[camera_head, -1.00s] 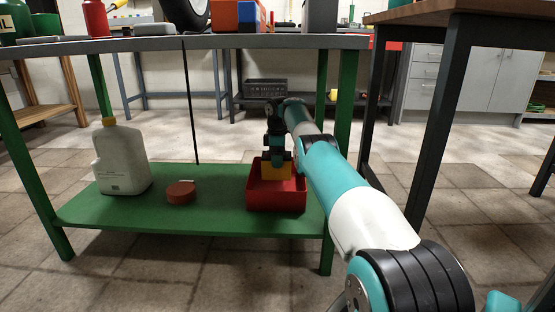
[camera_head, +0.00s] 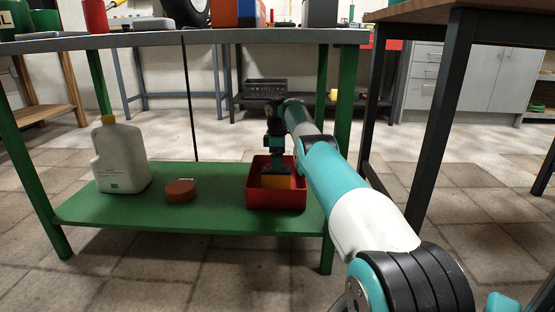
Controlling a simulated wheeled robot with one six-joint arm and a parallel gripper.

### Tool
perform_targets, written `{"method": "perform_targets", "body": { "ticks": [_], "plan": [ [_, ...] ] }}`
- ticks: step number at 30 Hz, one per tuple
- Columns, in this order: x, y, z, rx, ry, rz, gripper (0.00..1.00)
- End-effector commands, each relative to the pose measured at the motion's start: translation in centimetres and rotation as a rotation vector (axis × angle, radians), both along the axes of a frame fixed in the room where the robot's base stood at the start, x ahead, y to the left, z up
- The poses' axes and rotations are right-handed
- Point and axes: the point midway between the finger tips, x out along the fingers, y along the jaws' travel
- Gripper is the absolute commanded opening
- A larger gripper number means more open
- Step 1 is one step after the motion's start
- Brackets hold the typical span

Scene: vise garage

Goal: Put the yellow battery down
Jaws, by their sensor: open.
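The yellow battery (camera_head: 275,181) is inside the red bin (camera_head: 276,201) on the green lower shelf, its lower part hidden by the bin's front wall. My gripper (camera_head: 275,167) points down over the bin, just above the battery, and is open. The fingertips are small and dark here, so I cannot tell whether they still touch the battery.
The green shelf (camera_head: 220,214) also holds a white jug (camera_head: 122,160) with a yellow cap and a round red tin (camera_head: 180,190) left of the bin. The grey tabletop (camera_head: 130,40) is above, and green legs stand close to my arm.

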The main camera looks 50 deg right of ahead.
Motion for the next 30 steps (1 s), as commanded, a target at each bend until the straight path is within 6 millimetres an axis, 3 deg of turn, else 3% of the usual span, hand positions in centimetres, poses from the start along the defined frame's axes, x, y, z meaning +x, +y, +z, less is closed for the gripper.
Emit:
{"method": "perform_targets", "body": {
  "ticks": [9,21,25,30],
  "plan": [
    [0.0,0.0,1.8,0.000,0.000,0.000,0.94],
    [0.0,0.0,11.0,0.000,0.000,0.000,0.94],
    [0.0,0.0,12.8,0.000,0.000,0.000,0.94],
    [0.0,0.0,13.3,0.001,0.001,0.001,0.94]
  ]
}}
